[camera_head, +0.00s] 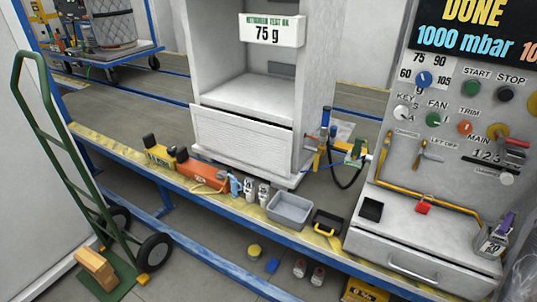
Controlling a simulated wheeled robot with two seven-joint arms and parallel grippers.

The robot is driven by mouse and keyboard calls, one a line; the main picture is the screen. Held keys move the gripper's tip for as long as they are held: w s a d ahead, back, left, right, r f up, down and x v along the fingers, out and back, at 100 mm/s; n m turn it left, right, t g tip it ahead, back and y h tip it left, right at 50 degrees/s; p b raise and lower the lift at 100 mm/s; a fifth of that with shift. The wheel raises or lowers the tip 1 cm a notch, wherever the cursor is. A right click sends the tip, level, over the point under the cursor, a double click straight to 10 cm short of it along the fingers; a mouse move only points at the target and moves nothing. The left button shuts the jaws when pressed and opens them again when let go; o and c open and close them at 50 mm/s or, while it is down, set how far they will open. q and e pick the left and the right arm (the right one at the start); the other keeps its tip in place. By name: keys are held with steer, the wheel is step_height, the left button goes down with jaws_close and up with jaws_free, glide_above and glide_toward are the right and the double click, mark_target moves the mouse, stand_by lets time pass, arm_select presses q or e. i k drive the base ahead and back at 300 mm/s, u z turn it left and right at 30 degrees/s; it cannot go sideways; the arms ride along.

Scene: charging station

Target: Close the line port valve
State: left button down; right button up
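I see no label reading "line port", so I cannot tell which fitting is the line port valve. A hose fitting with blue, yellow and red parts (326,138) stands beside the white cabinet, next to a green and yellow fitting with a dark hose (352,152). On the grey control panel, a yellow pipe (440,203) runs along the base, with a small red part (423,207) in front of it. A small lever (427,152) sits below a label that seems to read "LET OFF". Valve positions are too small to tell. Neither of my grippers is in view.
The panel display (465,30) reads "DONE" and "1000 mbar". A green hand truck (118,235) stands at left. Several small items lie on the floor below.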

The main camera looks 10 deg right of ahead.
mark_target(317, 159)
steer(key=u, duration=0.35)
steer(key=i, duration=0.85)
steer(key=z, duration=0.5)
steer(key=i, duration=0.75)
steer(key=z, duration=0.6)
